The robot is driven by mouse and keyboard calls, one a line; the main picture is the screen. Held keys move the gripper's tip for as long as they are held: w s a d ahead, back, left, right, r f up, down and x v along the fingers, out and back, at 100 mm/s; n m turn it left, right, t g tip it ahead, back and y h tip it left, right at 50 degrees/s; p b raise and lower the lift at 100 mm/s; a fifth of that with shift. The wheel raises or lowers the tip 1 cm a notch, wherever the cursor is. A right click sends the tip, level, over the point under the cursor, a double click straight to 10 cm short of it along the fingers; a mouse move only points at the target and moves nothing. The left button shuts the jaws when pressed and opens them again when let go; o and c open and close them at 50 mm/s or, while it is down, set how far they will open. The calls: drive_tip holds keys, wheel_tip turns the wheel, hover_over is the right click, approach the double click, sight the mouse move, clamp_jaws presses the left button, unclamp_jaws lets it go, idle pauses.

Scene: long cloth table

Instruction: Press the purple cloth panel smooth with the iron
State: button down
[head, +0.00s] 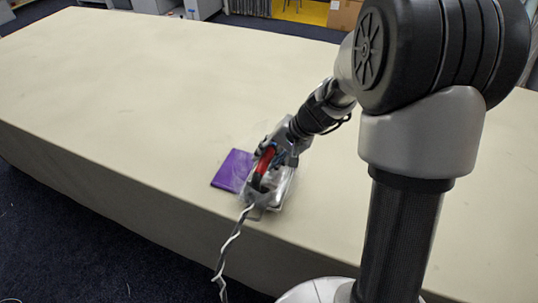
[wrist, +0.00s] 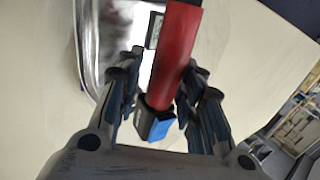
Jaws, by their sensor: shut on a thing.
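The purple cloth panel (head: 230,169) lies flat near the front edge of the table. The iron (head: 278,190) is at the panel's right side and hides part of it; whether its sole touches the cloth or the table cannot be told. My gripper (head: 271,160) is shut on the iron's red handle. In the wrist view the red handle (wrist: 175,60) runs between the fingers of my gripper (wrist: 160,103), with the shiny metal body (wrist: 92,40) of the iron beyond. The panel does not clearly show in the wrist view.
The long cream cloth table (head: 150,80) is otherwise bare, with wide free room to the left and back. A black-and-white twisted cord (head: 230,242) hangs from the iron over the front edge. Cardboard boxes (head: 344,14) stand on the floor behind the table.

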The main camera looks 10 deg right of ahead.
drive_tip(key=shift+w+f+b, duration=0.1)
drive_tip(key=shift+f+b, duration=0.4)
drive_tip(key=shift+b, duration=0.15)
drive_tip(key=shift+s+f, duration=0.2)
idle(1.9)
drive_tip(key=shift+w+r+p, duration=0.2)
drive_tip(key=shift+r+p, duration=1.4)
drive_tip(key=shift+r, duration=0.85)
drive_tip(key=shift+r+p, duration=0.85)
drive_tip(key=shift+r, duration=0.4)
wheel_tip(320, 180, up, 6)
drive_tip(key=p, duration=0.4)
drive_tip(key=shift+s, duration=0.1)
